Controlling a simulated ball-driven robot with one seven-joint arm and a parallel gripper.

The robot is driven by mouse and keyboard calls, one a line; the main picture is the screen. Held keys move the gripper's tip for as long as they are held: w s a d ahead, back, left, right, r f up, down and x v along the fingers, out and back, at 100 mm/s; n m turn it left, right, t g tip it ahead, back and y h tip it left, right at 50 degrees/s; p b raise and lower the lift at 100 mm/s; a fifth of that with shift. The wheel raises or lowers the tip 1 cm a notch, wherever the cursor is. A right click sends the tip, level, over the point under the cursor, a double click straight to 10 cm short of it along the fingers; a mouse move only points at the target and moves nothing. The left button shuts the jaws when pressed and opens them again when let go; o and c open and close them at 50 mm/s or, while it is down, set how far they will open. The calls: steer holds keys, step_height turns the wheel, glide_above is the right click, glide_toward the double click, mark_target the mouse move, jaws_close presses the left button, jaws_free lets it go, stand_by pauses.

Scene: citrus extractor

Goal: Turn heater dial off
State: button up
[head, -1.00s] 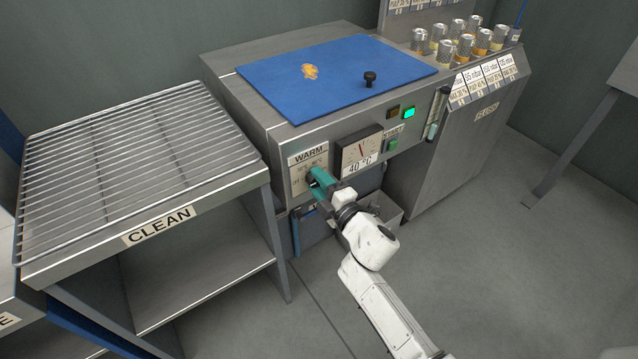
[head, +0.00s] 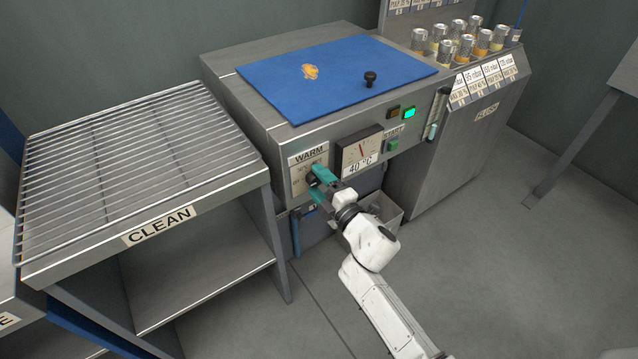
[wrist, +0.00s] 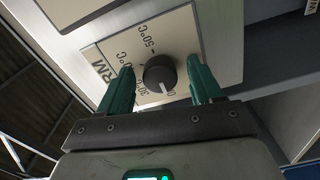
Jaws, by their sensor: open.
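The heater dial (wrist: 160,73) is a black round knob with a light pointer mark, on a cream plate labelled WARM with 30°C and 50°C marks. In the wrist view its mark points down, towards a partly hidden label that looks like a 0. My gripper (wrist: 158,88) is open, with one green finger on each side of the dial and a visible gap to each. In the head view my gripper (head: 317,184) is at the WARM panel (head: 308,160) and the dial is partly hidden by the fingers.
A temperature gauge (head: 359,148) reading 40 °C and a green START button (head: 392,145) sit right of the dial. A blue mat (head: 335,75) lies on top of the machine. A wire rack (head: 140,150) labelled CLEAN stands at left. Several jars (head: 465,45) stand at back right.

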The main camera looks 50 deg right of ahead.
steer(key=b+v, duration=0.1)
steer(key=v, duration=0.9)
steer(key=shift+s+b, duration=0.3)
steer(key=s+a+f+m+g, duration=0.1)
steer(key=s+f+m+g, duration=0.4)
steer(key=f+m+g, duration=0.4)
steer(key=s+a+f+m+g+y, duration=0.2)
steer(key=s+a+m+g+y, duration=0.4)
steer(key=s+a, duration=0.55)
step_height(320, 180, up, 13)
steer(key=n+g+h+p, duration=0.1)
steer(key=p, duration=1.2)
steer(key=shift+n, duration=0.4)
